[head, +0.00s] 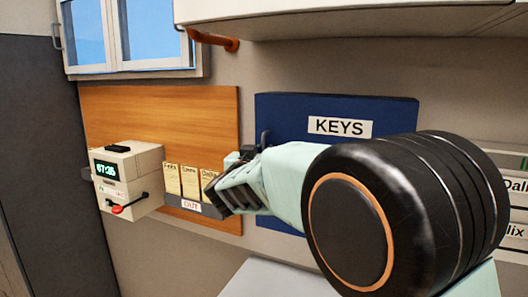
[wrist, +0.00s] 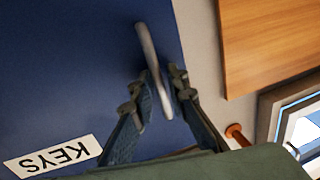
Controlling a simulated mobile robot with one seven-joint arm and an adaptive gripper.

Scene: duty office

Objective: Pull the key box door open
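The key box (head: 290,110) is a dark blue box on the wall with a white KEYS label (head: 340,127). Its blue door (wrist: 75,65) fills the left of the wrist view, and it looks shut. A grey bar handle (wrist: 150,50) stands near the door's edge. My gripper (wrist: 156,82) is open, with one dark finger on each side of the handle's lower part and gaps visible; I cannot tell whether either finger touches it. In the head view my gripper (head: 228,180) is at the box's left edge, and my arm hides the box's lower right.
A wooden board (head: 165,105) is left of the box, with a cream clock unit (head: 128,180) and several cards in a rack (head: 205,208). A white cabinet (head: 350,18) overhangs the box. An orange-brown pipe (head: 215,41) and a window (head: 125,35) are at upper left.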

